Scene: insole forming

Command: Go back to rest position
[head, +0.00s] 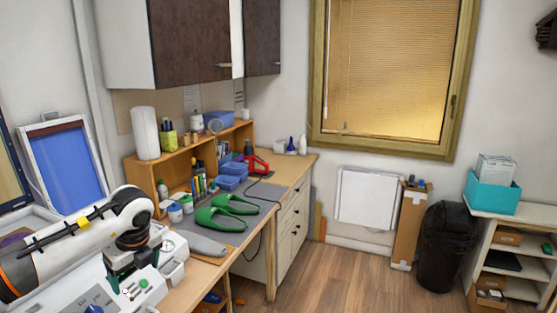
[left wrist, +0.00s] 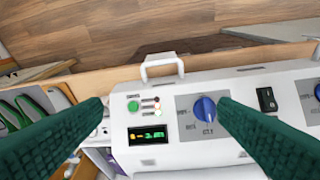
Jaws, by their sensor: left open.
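My left arm comes in from the left in the head view, and its gripper (head: 122,278) hangs over the front of a white machine (head: 172,268). In the left wrist view the left gripper (left wrist: 160,106) has its two green fingers wide apart, with nothing between them. Beyond the fingers is the machine's panel (left wrist: 245,82), with a blue knob (left wrist: 205,108), a green button (left wrist: 133,106), a small lit display (left wrist: 152,134) and a white handle (left wrist: 162,66). I cannot tell whether the fingers touch the panel. My right gripper is in neither view.
Two green insole-like pieces (head: 218,219) lie on the grey mat (head: 265,191) on the workbench. Blue bins (head: 230,183) and a wooden shelf (head: 145,176) stand behind them. A black bin (head: 446,245) and white shelving (head: 515,222) stand at the right. The wooden floor (head: 345,280) is clear.

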